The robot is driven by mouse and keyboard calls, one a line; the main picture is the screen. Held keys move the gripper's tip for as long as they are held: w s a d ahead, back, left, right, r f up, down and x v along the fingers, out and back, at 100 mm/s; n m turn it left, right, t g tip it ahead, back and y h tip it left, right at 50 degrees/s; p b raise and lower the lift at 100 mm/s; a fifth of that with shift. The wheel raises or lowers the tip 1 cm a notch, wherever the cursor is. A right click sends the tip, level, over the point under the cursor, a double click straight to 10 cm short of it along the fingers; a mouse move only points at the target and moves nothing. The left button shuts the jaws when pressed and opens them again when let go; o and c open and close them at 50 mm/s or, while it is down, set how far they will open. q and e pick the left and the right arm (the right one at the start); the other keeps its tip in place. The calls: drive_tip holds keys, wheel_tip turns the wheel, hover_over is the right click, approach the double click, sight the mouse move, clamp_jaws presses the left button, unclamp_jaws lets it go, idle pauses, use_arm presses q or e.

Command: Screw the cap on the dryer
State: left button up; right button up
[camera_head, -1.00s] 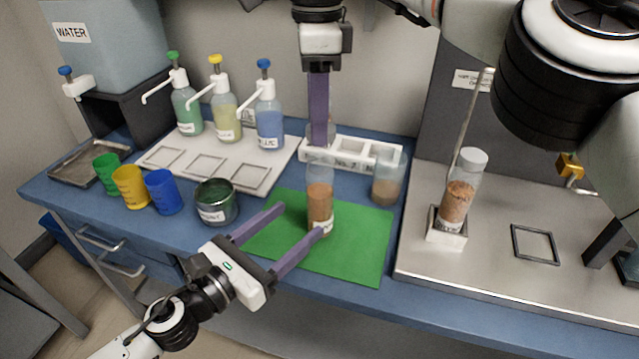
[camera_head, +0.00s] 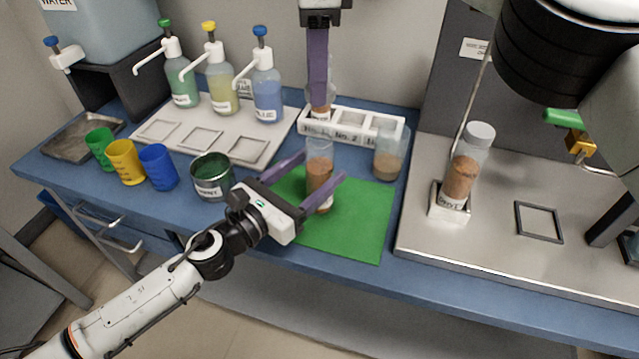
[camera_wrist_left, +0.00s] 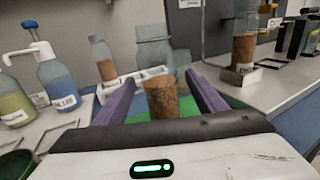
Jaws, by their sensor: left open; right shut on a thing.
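A clear jar with brown grains (camera_head: 462,180) stands in a white holder (camera_head: 450,205) with a partly readable label, perhaps the dryer; it also shows in the left wrist view (camera_wrist_left: 244,45). A pale cap (camera_head: 480,131) sits on its top; whether it is tight cannot be told. My left gripper (camera_head: 322,166) is open, its fingers on either side of a clear, brown-filled jar (camera_head: 320,178) on the green mat. In the left wrist view this jar (camera_wrist_left: 160,97) stands between the fingers. My right gripper (camera_head: 319,98) is shut on a clear tube (camera_head: 321,112) at the white rack.
The white rack (camera_head: 365,133) stands behind the mat (camera_head: 350,238), with another jar (camera_head: 389,158) at its right. Pump bottles (camera_head: 223,90), coloured cups (camera_head: 125,163) and a dark green bowl (camera_head: 212,178) are to the left. The metal plate (camera_head: 490,240) has free room and a square frame (camera_head: 538,222).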

use_arm(q)
drive_tip(key=shift+x, duration=2.8)
drive_tip(key=c, duration=1.6)
use_arm(e)
hover_over(316, 139)
drive_tip(key=shift+f, duration=2.45)
drive_tip(key=shift+f, duration=0.1)
drive_tip(key=shift+f, duration=0.8)
use_arm(q)
clamp_jaws()
use_arm(e)
drive_tip(key=shift+f, duration=0.6)
